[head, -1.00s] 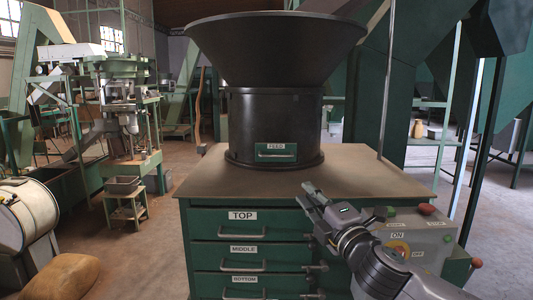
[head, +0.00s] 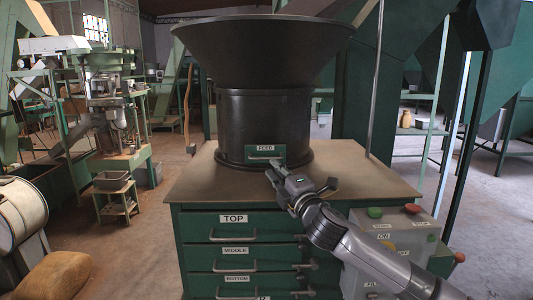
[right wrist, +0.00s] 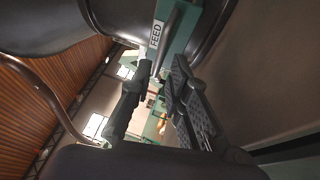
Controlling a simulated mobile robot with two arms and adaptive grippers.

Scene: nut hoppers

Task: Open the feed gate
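The feed gate (head: 265,150) is a small green panel with a white FEED label and a bar handle, low on the front of the black hopper (head: 265,115). It looks closed. My right gripper (head: 274,167) is over the cabinet top, just in front of the gate, with its fingertips close to the handle. In the right wrist view the gripper's two fingers (right wrist: 162,72) are apart, and the gate's FEED label (right wrist: 155,34) and handle (right wrist: 167,38) lie just beyond the tips. I cannot tell whether they touch the handle. My left gripper is not in view.
The hopper stands on a green cabinet (head: 185,230) with drawers labelled TOP, MIDDLE and BOTTOM. A grey control box (head: 412,250) with buttons is at its right, under my right arm. The cabinet top (head: 205,185) is otherwise clear. A tan sack (head: 55,275) lies at the lower left.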

